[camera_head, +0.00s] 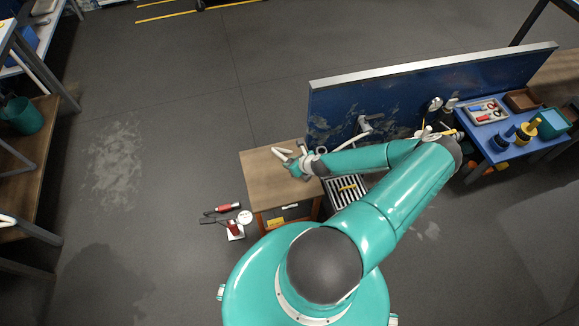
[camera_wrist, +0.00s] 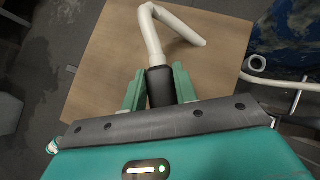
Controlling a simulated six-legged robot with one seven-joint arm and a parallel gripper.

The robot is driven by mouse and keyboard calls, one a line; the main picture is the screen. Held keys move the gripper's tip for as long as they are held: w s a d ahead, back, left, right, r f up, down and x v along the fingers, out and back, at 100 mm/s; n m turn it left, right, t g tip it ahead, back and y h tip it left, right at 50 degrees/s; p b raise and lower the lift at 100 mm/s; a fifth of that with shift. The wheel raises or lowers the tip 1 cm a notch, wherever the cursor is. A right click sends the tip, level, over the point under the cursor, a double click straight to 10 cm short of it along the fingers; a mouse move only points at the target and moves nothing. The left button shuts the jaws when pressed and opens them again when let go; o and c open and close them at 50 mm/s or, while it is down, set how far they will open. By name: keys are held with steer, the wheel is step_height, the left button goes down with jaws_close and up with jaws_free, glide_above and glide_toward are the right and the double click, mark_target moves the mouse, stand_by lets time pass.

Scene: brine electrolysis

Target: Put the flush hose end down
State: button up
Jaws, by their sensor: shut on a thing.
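The flush hose end is a bent white tube (camera_wrist: 152,38) with a black grip (camera_wrist: 160,87). In the wrist view my gripper (camera_wrist: 160,85) is shut on the black grip, one green finger on each side. The white tube points away from me and its tip bends to the right, over the wooden bench top (camera_wrist: 100,60). In the head view my gripper (camera_head: 295,163) is small, over the bench top (camera_head: 262,178), and the white end (camera_head: 281,153) shows beside it. I cannot tell whether the hose end touches the wood.
A blue panel (camera_head: 430,95) stands behind the bench, with a pale hose and tap (camera_head: 365,124) at its face. A slatted rack (camera_head: 345,190) is right of the bench. Red-handled tools (camera_head: 228,208) lie on the floor at left. A blue table (camera_head: 515,145) holds trays and tools.

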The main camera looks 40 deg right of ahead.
steer(key=shift+w+f, duration=0.5)
steer(key=shift+f, duration=0.05)
steer(key=shift+w+f, duration=0.15)
steer(key=shift+f, duration=1.5)
steer(key=shift+f, duration=0.1)
steer(key=o, duration=1)
steer(key=shift+o, duration=0.2)
